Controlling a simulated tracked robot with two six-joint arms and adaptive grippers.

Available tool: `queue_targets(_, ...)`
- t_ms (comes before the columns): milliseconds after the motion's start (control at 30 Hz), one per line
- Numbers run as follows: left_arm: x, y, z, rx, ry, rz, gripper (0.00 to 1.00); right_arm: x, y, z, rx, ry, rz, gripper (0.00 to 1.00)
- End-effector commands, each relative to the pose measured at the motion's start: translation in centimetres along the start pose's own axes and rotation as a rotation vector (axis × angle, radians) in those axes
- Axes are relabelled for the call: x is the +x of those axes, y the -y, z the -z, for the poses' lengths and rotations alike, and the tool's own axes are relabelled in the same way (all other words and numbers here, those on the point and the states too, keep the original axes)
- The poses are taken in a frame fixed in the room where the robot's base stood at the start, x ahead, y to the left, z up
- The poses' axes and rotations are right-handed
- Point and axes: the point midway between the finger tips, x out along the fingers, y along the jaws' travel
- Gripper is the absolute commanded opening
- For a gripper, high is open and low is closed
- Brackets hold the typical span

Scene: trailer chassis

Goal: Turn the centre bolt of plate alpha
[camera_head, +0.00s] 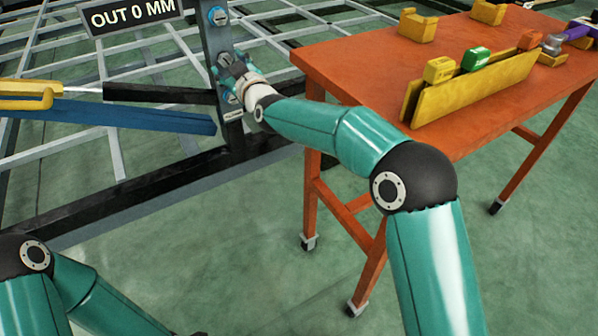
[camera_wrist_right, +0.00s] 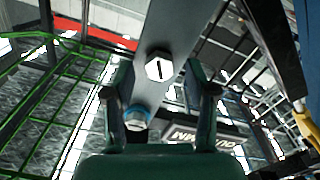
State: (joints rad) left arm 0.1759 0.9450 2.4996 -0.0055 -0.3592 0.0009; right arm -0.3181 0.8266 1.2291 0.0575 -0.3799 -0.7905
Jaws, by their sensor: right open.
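In the head view a grey upright plate (camera_head: 221,42) stands on the chassis, with a blue-ringed bolt (camera_head: 217,15) near its top. My right gripper (camera_head: 229,66) is at the plate below that bolt and hides what lies there. In the right wrist view the right gripper (camera_wrist_right: 160,76) is open, its fingers either side of the plate (camera_wrist_right: 180,30). A pale hex bolt (camera_wrist_right: 159,67) with a dark line on its face shows between the fingertips. The blue-ringed bolt (camera_wrist_right: 137,117) shows near the left finger. Contact cannot be told.
A sign (camera_head: 135,10) reading "OUT 0 MM" is beside the plate's top. A blue beam (camera_head: 110,113) and a yellow-ended bar (camera_head: 28,95) lie left. An orange table (camera_head: 345,65) on the right carries a yellow rack (camera_head: 470,90) with tagged items. Green floor is clear in front.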

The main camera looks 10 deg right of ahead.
Motion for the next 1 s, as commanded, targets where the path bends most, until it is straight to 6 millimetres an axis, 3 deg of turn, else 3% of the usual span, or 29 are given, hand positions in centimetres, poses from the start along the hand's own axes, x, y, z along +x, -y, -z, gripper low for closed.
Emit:
queue_targets(100,-0.6,-0.2,0.0,0.0,0.0,0.0,0.71,-0.6,-0.1,0.1,-0.128,0.002,0.002,0.56)
queue_targets(967,-1.7,-0.6,0.0,0.0,0.0,0.0,0.71,-16.8,-0.1,0.1,-0.118,0.001,0.0,0.56)
queue_targets(1000,-2.6,-0.9,0.0,0.0,-0.001,0.0,0.71,-17.2,-0.1,0.1,-0.11,0.017,0.008,0.56)
